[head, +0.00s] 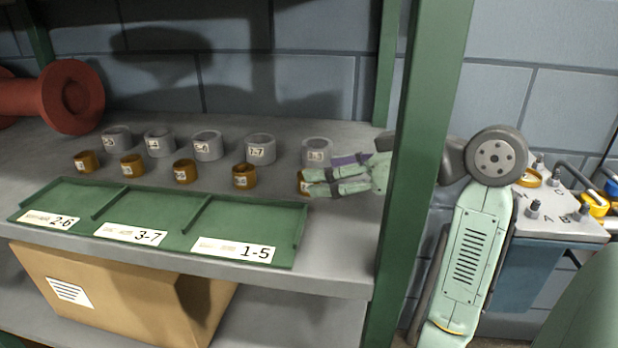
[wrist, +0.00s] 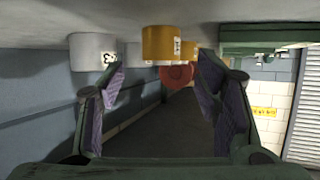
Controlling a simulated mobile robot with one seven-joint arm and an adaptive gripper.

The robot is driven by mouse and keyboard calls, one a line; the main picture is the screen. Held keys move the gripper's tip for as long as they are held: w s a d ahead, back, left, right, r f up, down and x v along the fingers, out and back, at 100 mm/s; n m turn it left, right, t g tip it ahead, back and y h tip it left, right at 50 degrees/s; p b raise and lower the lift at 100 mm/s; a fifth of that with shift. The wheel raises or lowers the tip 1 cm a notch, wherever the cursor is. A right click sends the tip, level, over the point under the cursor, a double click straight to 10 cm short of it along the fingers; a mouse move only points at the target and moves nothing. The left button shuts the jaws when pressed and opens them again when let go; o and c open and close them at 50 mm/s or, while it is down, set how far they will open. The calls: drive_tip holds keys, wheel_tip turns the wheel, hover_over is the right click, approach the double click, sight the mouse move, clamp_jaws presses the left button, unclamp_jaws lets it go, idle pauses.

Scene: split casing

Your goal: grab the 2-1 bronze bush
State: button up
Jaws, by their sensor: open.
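Several bronze bushes stand in a front row on the grey shelf. The rightmost bronze bush (head: 302,188) is at my gripper's fingertips and partly hidden by them. In the wrist view a bronze bush (wrist: 164,45) with a white label shows ahead, between the two fingers. Its label is too small to read surely. My gripper (head: 309,182) reaches in from the right past the green post. The wrist view shows its fingers (wrist: 158,72) apart, with nothing gripped. Other bronze bushes are to the left, the nearest one (head: 244,177) apart from my fingers.
Grey bushes stand behind, one (head: 317,150) close to my gripper; a grey one also shows in the wrist view (wrist: 88,52). A green tray (head: 302,232) with labels 2-6, 3-7 and 1-5 lies in front. A green post (head: 425,130) stands beside my arm.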

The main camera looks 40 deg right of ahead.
drive_tip(key=x, duration=0.3)
drive_tip(key=shift+w+a+f, duration=0.1)
drive_tip(key=shift+w+f, duration=0.05)
drive_tip(key=shift+c, duration=0.2)
clamp_jaws()
idle(0.4)
